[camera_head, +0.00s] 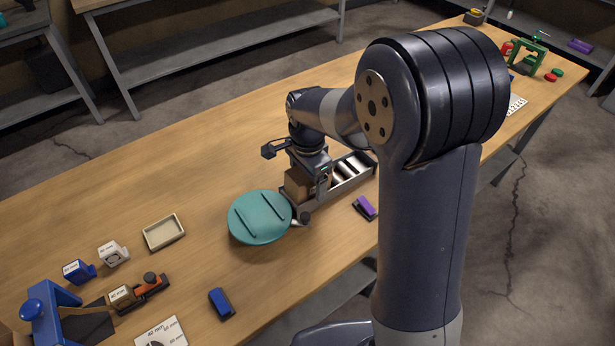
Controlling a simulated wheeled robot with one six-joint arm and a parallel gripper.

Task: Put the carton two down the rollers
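A brown carton (297,186) stands at the near left end of a grey roller track (333,190), beside the teal disc. The track's pale rollers show to the right of the carton, partly behind my arm. My gripper (308,187) points down at the carton, with one finger in front of its right side. The far finger is hidden, so I cannot tell whether the fingers press on the carton. No marking that names it carton two is readable.
A teal round disc (260,217) with two dark bars lies left of the track. A purple-topped block (365,208) and a blue block (222,303) lie near the front edge. A beige tray (164,233) and labelled blocks (113,253) are at left. The table's back left is clear.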

